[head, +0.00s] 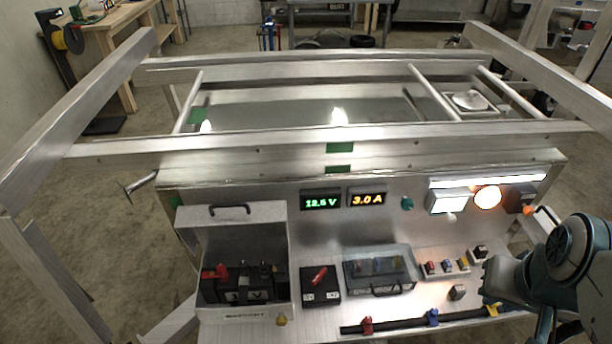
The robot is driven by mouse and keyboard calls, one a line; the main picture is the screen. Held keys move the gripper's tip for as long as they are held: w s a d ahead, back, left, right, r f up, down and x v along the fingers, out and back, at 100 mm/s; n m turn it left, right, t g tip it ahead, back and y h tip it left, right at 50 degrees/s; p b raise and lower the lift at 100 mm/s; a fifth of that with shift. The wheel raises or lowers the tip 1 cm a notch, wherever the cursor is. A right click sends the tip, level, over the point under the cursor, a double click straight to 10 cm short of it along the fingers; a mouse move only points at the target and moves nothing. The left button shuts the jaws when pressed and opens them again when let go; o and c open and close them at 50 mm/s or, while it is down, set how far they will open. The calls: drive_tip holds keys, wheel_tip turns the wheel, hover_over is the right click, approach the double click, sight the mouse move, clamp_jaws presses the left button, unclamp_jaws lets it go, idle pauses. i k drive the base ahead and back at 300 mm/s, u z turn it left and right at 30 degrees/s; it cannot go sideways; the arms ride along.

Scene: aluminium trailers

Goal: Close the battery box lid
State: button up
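The battery box (244,316) stands at the left end of the trailer's shelf in the head view, with a "BATTERY" label on its front. Its light grey lid (232,239) is open and stands up at the back, with a dark handle (230,209) at its top edge. A dark battery (248,289) with a red terminal cover shows inside the box. My gripper (496,279) is at the far right, beyond the other devices and well apart from the lid. Its fingers cannot be made out clearly.
A switch box (320,290) with a red lever and a clear-covered fuse box (381,272) stand right of the battery box. Small coloured parts (447,266) sit further right. A dark cable strip (400,324) runs along the front. Trailer rails (330,142) cross above.

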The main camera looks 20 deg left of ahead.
sight(193, 224)
drive_tip(key=u, duration=1.25)
drive_tip(key=k, duration=0.7)
drive_tip(key=u, duration=0.5)
drive_tip(key=i, duration=0.95)
